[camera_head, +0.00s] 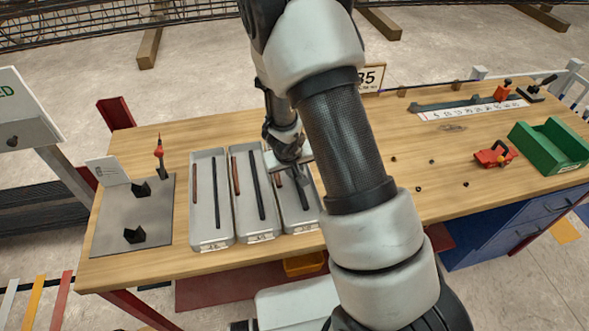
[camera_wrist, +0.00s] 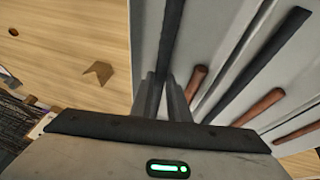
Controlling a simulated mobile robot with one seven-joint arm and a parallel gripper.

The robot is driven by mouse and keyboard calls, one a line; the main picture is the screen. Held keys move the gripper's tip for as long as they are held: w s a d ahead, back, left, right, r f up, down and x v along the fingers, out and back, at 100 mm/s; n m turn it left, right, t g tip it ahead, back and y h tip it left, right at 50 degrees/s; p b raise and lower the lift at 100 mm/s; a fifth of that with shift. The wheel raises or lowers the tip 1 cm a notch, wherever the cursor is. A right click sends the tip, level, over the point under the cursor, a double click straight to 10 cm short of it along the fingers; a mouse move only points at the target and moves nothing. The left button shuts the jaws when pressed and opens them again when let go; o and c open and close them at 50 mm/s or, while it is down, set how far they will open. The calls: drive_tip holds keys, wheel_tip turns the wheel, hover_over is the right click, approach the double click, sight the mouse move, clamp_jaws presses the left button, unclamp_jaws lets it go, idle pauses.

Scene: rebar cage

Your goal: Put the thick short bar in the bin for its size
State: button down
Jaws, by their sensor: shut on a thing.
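My gripper (camera_head: 293,174) is shut on a dark bar (camera_wrist: 172,40), which runs away from the fingers (camera_wrist: 163,98) in the wrist view. The bar is over or inside the right one of three long grey bins (camera_head: 308,222); I cannot tell whether it touches the bin floor. A reddish bar (camera_wrist: 196,82) lies beside it in that bin. The middle bin (camera_head: 253,237) holds a reddish bar (camera_head: 235,175) and a dark bar (camera_head: 258,190). The left bin (camera_head: 211,242) also holds a reddish bar (camera_head: 195,184) and a dark bar (camera_head: 217,202). Bin labels are too small to read.
A grey plate (camera_head: 110,230) with black blocks and a small sign is left of the bins. A red clamp (camera_head: 494,155) and a green tray (camera_head: 550,150) stand at the right. My arm hides part of the table. Small dark pieces dot the wooden table (camera_head: 450,195).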

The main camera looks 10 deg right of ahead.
drive_tip(key=shift+f, duration=0.1)
drive_tip(key=c, duration=1.7)
unclamp_jaws()
drive_tip(key=shift+r, duration=0.25)
drive_tip(key=s+a+r+y+p, duration=0.2)
drive_tip(key=s+a+r+p, duration=0.1)
drive_tip(key=r, duration=0.8)
drive_tip(key=s+a+r+t+y+p, duration=0.1)
drive_tip(key=s+a+r+y+p, duration=0.15)
drive_tip(key=r, duration=0.85)
drive_tip(key=s+a+r+y+p, duration=0.1)
drive_tip(key=s+a+r+p, duration=0.25)
drive_tip(key=r, duration=0.75)
drive_tip(key=s+d+r+h, duration=0.1)
drive_tip(key=s+d+r, duration=0.2)
drive_tip(key=s, duration=0.2)
drive_tip(key=s+d+r+h, duration=0.1)
drive_tip(key=s+d+r, duration=0.1)
drive_tip(key=s, duration=0.3)
drive_tip(key=s+d+r+h+b, duration=0.1)
drive_tip(key=s+d+r, duration=0.2)
drive_tip(key=s, duration=0.3)
drive_tip(key=shift+d+r, duration=0.35)
drive_tip(key=shift+d, duration=0.2)
